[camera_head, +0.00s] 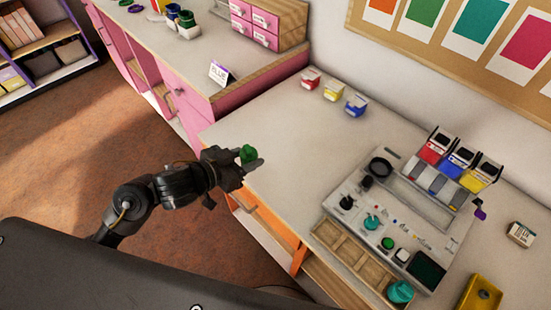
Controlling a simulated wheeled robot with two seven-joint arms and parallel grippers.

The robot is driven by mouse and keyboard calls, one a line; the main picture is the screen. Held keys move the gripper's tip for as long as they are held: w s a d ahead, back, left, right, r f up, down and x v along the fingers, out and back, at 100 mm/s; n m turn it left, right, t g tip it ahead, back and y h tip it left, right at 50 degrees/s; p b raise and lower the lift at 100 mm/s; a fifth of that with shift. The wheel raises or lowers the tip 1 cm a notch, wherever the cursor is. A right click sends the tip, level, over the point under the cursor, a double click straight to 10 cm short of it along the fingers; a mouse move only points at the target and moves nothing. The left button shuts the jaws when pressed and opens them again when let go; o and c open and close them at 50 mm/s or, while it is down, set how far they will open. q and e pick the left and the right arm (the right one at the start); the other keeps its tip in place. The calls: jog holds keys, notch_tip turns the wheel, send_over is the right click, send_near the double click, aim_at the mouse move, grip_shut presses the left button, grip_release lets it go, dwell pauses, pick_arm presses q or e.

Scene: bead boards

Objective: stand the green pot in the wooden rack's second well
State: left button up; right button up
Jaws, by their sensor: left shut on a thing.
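The green pot (248,154) is held between the fingers of my left gripper (250,160), which is shut on it. They are over the table's left edge, well to the left of the wooden rack; the gap below them cannot be judged. The wooden rack (318,252) lies along the table's front edge, its wells in a row. A teal pot (400,291) stands at the rack's right end. The wells to its left look empty. My right gripper is not in view.
A grey board (338,205) with cups, beads and a dark green pad stands just behind the rack. Bins (460,160) stand behind the board. A yellow box (480,294) is at right. The table between gripper and board is clear.

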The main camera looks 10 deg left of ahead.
pick_arm(q)
jog(key=a+f+x, duration=0.1)
jog(key=x, duration=0.7)
jog(key=b, duration=0.2)
send_over(276, 162)
jog(key=f, duration=0.4)
jog(key=shift+s+a+f, duration=0.1)
jog(key=shift+s+f, duration=0.05)
jog(key=shift+s, duration=0.15)
jog(key=shift+w+f, duration=0.15)
jog(key=shift+f, duration=0.1)
notch_tip(276, 162, down, 3)
jog(key=shift+f, duration=0.1)
jog(key=shift+f, duration=0.15)
jog(key=o, duration=1)
